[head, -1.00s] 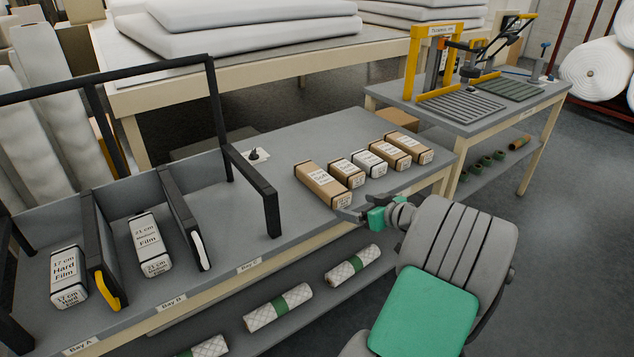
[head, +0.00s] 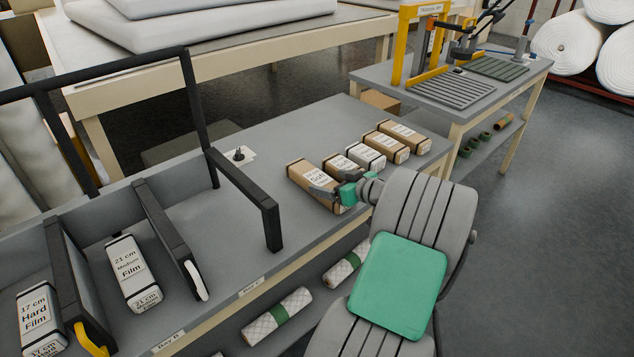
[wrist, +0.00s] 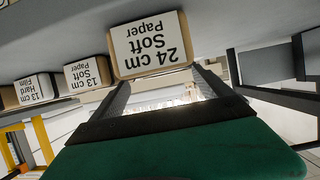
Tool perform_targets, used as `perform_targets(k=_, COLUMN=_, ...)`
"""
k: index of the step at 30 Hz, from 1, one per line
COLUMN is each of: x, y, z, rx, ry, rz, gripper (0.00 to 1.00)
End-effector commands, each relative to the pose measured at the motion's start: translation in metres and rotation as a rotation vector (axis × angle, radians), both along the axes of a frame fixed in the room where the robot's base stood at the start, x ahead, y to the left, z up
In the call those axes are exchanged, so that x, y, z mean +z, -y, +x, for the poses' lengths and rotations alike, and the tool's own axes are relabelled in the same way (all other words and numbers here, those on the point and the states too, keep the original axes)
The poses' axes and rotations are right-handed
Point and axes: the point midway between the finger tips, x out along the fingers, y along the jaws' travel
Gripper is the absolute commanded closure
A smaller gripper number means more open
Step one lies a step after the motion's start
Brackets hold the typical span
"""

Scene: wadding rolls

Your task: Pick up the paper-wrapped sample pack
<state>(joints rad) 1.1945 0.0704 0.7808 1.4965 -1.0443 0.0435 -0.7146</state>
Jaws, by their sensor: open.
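Several sample packs stand in a row on the grey bench. The nearest is a long brown paper-wrapped pack (head: 303,172), labelled "24 cm Soft Paper" in the wrist view (wrist: 150,46). Beside it are a brown pack (head: 341,163), marked "13 cm Soft Paper" in the wrist view (wrist: 87,74), a white pack (head: 367,156), marked "13 cm Hard Film" there (wrist: 35,89), and two more brown packs (head: 385,147) (head: 404,135). My gripper (head: 328,195) is open at the near end of the 24 cm pack. In the wrist view its fingers (wrist: 163,95) point towards that labelled end; contact cannot be told.
Black dividers (head: 168,235) and a black frame post (head: 270,222) stand left of the row. White film packs (head: 132,272) (head: 40,318) lie in bays. Wrapped rolls (head: 278,316) lie on the shelf below. Bare bench top (head: 285,140) lies behind the packs.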

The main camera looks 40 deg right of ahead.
Motion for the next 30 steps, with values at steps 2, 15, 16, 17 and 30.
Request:
perform_targets(k=2, x=-0.003, y=-0.003, z=0.013, rx=0.006, ry=0.001, rz=-0.001, gripper=0.11)
perform_targets(k=15, x=-0.017, y=-0.003, z=0.052, rx=-0.001, ry=0.000, rz=-0.001, gripper=0.11)
perform_targets(k=16, x=-0.017, y=-0.003, z=0.052, rx=-0.001, ry=0.000, rz=-0.001, gripper=0.11)
perform_targets(k=17, x=-0.017, y=-0.003, z=0.052, rx=-0.001, ry=0.000, rz=-0.001, gripper=0.12)
perform_targets(k=30, x=-0.017, y=-0.003, z=0.051, rx=-0.002, ry=0.000, rz=-0.001, gripper=0.48)
